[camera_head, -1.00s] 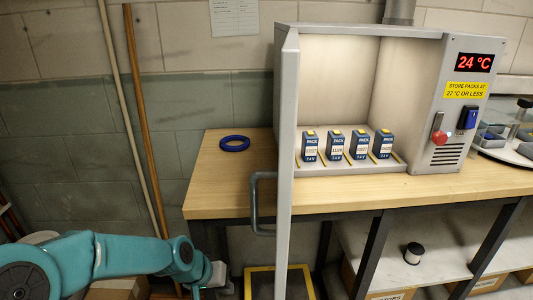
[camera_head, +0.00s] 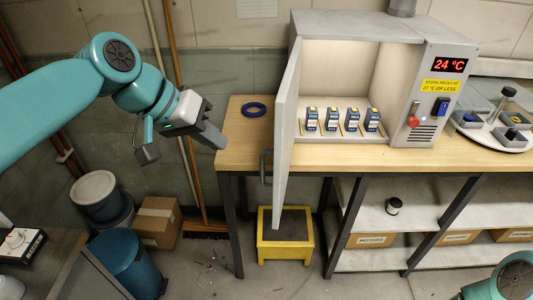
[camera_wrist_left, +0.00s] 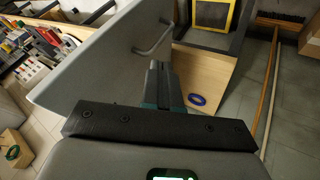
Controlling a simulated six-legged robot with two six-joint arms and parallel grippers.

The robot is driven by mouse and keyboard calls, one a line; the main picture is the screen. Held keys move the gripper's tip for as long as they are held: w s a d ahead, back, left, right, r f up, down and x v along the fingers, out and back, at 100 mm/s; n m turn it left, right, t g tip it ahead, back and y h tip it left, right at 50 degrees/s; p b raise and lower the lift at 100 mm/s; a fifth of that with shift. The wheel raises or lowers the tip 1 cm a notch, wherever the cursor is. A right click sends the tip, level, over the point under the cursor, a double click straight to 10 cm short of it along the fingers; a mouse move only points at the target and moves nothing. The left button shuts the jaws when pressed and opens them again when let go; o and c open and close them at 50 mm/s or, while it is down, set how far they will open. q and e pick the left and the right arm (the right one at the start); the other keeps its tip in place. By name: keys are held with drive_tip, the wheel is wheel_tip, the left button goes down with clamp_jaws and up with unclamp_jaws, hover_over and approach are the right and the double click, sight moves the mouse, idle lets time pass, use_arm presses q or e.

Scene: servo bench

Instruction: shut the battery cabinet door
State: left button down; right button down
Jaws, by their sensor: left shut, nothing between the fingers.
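The grey battery cabinet (camera_head: 345,22) stands on the wooden bench. Its door (camera_head: 286,125) is hinged at the left and stands open, swung out towards me, seen nearly edge-on. A dark bar handle (camera_head: 265,166) is on the door's outer face. My left gripper (camera_head: 221,142) is shut and empty, to the left of the door and apart from it. In the left wrist view the shut fingers (camera_wrist_left: 165,88) show in front of the door's outer face (camera_wrist_left: 95,70), with the handle (camera_wrist_left: 155,42) beyond. My right gripper is out of view.
Several blue battery packs (camera_head: 352,119) stand inside the cabinet. A blue ring (camera_head: 254,109) lies on the bench (camera_head: 235,155), left of the door. A yellow-framed step stool (camera_head: 285,252) is on the floor below the door. Wooden poles (camera_head: 186,110) lean on the wall behind my left gripper.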

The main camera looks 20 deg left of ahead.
sight(264, 161)
use_arm(q)
drive_tip(key=w+d+f, duration=0.1)
drive_tip(key=d+f, duration=0.1)
drive_tip(key=w+d+f, duration=0.2)
drive_tip(key=d+f, duration=0.1)
drive_tip(key=w+d+f, duration=0.1)
drive_tip(key=d+f, duration=0.1)
drive_tip(key=f, duration=0.1)
drive_tip(key=shift+w+d+p, duration=0.35)
drive_tip(key=shift+w+d, duration=0.15)
drive_tip(key=shift+d, duration=0.1)
